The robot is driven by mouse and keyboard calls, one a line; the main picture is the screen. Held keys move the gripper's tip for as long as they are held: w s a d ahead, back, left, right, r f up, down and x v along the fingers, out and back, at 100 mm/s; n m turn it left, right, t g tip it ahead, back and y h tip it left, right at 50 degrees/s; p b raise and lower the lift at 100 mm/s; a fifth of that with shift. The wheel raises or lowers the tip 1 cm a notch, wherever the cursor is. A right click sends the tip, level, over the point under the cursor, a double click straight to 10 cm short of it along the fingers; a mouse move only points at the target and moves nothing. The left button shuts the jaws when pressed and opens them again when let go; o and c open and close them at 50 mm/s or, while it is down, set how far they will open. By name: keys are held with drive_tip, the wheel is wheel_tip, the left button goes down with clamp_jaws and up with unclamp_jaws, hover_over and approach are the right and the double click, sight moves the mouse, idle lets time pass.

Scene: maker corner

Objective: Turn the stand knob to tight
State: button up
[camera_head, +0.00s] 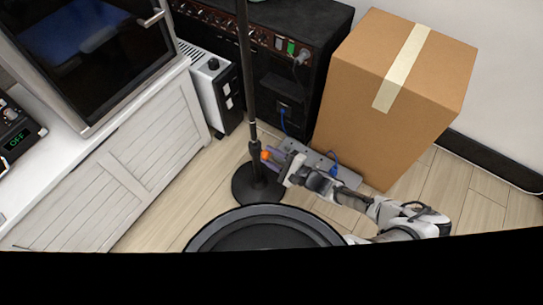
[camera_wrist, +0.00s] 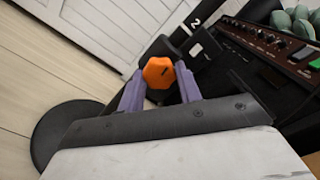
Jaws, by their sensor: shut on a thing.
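The stand is a black upright pole (camera_head: 246,75) on a round black base (camera_head: 258,187); the base also shows in the wrist view (camera_wrist: 62,132). An orange knob (camera_wrist: 158,72) sits on the stand's clutch, and it shows small in the head view (camera_head: 264,155). My gripper (camera_wrist: 160,85) has its two purple fingers on either side of the knob and is shut on it. A short dark mark shows on the knob's face. I cannot read any tight or loose marking.
A black amplifier (camera_head: 275,60) stands behind the pole, with a large cardboard box (camera_head: 395,90) to its right. A white heater-like unit (camera_head: 213,90) and a white cabinet (camera_head: 130,175) stand left. A grey pedalboard (camera_head: 322,165) lies near my arm. Bare floor shows left of the base.

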drive_tip(key=shift+m, duration=0.8)
drive_tip(key=o, duration=1)
drive_tip(key=p+v, duration=0.1)
drive_tip(key=v, duration=1.3)
